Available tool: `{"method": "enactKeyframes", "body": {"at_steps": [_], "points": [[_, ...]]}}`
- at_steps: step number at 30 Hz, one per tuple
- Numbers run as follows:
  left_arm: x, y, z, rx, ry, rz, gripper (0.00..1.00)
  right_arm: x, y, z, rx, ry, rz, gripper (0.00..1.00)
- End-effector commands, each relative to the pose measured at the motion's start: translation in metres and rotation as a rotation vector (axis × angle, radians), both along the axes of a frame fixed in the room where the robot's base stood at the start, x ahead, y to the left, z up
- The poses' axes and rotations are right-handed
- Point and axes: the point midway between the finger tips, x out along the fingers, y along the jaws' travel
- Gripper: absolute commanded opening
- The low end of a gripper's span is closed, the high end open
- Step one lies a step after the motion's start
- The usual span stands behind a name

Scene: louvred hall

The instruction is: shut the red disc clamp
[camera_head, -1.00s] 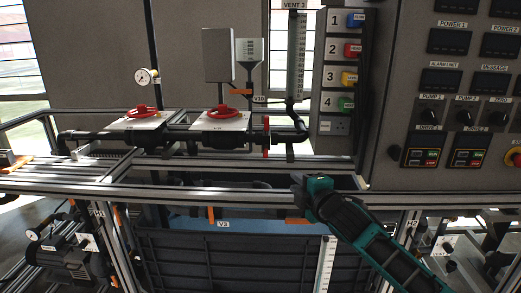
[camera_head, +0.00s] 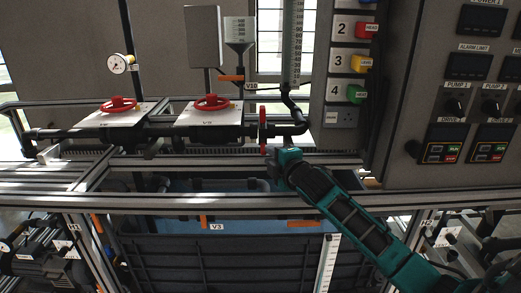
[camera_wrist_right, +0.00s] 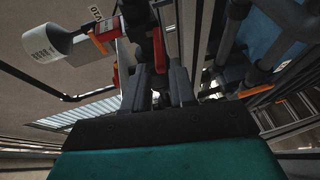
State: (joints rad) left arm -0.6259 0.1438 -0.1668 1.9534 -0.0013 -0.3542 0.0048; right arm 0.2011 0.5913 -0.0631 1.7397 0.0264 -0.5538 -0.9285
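The red disc clamp (camera_head: 263,130) stands almost edge-on on the black pipe, just left of the pipe's bend, in the head view. My right gripper (camera_head: 283,160) is just below and right of the disc, close to it; whether it touches is unclear. In the right wrist view my gripper's two dark fingers (camera_wrist_right: 158,80) stand apart with a gap between them. A narrow red strip, apparently the disc (camera_wrist_right: 158,50), shows just beyond the fingertips, in line with the gap. My left gripper is not in view.
Two red handwheels (camera_head: 211,102) (camera_head: 118,104) sit on white plates along the pipe to the left. A metal rail (camera_head: 150,203) runs across in front, below the pipe. The control panel (camera_head: 440,100) with coloured tags stands at the right. A blue tank (camera_head: 170,222) is below.

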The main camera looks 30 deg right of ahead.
Motion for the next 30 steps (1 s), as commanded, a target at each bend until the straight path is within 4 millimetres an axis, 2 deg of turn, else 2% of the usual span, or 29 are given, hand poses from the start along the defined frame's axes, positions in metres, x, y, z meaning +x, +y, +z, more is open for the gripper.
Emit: {"method": "enactKeyframes", "body": {"at_steps": [6, 15, 28, 30], "points": [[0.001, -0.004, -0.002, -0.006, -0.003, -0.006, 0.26, 0.037, -0.006, -0.006, 0.003, -0.001, -0.002, 0.26], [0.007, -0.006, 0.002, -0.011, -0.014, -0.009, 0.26, 0.069, -0.010, -0.012, 0.001, 0.000, 0.000, 0.26], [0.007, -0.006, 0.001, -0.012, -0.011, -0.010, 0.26, 0.076, -0.011, -0.013, 0.000, 0.000, 0.001, 0.26], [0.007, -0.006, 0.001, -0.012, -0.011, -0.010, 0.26, 0.076, -0.011, -0.013, 0.000, 0.000, 0.000, 0.20]]}}
